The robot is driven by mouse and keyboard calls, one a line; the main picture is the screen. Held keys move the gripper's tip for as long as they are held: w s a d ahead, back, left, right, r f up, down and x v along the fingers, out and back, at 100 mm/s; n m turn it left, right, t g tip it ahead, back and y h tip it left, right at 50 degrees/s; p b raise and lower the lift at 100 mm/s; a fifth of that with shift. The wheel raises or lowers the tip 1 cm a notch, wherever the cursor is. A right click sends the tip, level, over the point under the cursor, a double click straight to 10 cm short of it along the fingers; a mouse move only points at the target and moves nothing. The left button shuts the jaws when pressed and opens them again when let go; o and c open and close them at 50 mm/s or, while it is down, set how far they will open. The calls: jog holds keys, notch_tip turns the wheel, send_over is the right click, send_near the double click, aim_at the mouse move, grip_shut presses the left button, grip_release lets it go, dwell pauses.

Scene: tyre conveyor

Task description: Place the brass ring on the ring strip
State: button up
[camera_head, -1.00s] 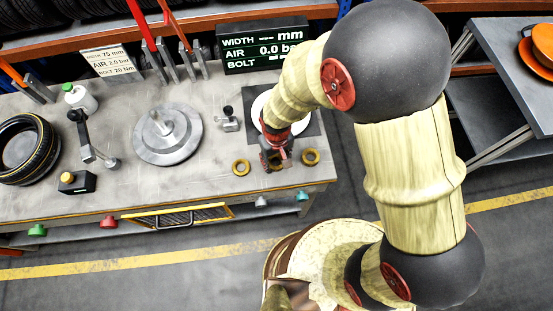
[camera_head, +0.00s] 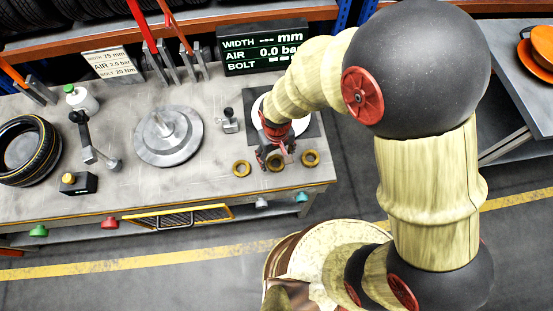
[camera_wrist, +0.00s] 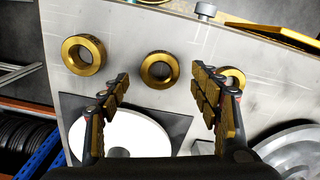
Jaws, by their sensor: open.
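Three brass rings lie flat in a row near the bench's front edge: a left ring (camera_head: 241,168), a middle ring (camera_head: 276,168) and a right ring (camera_head: 310,151). In the wrist view, these are the partly hidden ring (camera_wrist: 232,72), the middle ring (camera_wrist: 159,84) and the ring at upper left (camera_wrist: 83,69). My gripper (camera_head: 272,154) is open and empty just behind the middle ring in the head view. In the wrist view my gripper (camera_wrist: 162,88) has its fingers apart, with the middle ring between and beyond the tips. I cannot make out a separate ring strip.
A white disc (camera_wrist: 120,138) on a dark square mat (camera_wrist: 180,125) lies under my gripper. A grey round plate with a post (camera_head: 168,148), a small clamp (camera_head: 229,121), a lever tool (camera_head: 88,142) and a tyre (camera_head: 48,150) stand left. A display (camera_head: 264,50) stands behind.

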notch_tip(320, 180, up, 8)
jog(key=p, duration=0.1)
jog(key=shift+r, duration=0.15)
jog(key=shift+d+r, duration=0.1)
jog(key=s+d+r+m+t, duration=0.2)
jog(key=s+d+r+m, duration=0.1)
jog(key=d+r, duration=0.8)
jog(key=s+d+r+m+t, duration=0.2)
jog(key=s+d+r+t, duration=0.1)
jog(key=d+r, duration=0.8)
notch_tip(320, 180, up, 3)
jog(key=shift+s+d+r+m+t, duration=0.1)
jog(key=shift+s+d+m+t, duration=0.1)
jog(key=shift+s+m+t, duration=0.3)
notch_tip(320, 180, down, 8)
jog(key=b, duration=0.7)
jog(key=shift+r+b, duration=0.15)
jog(key=shift+b, duration=0.2)
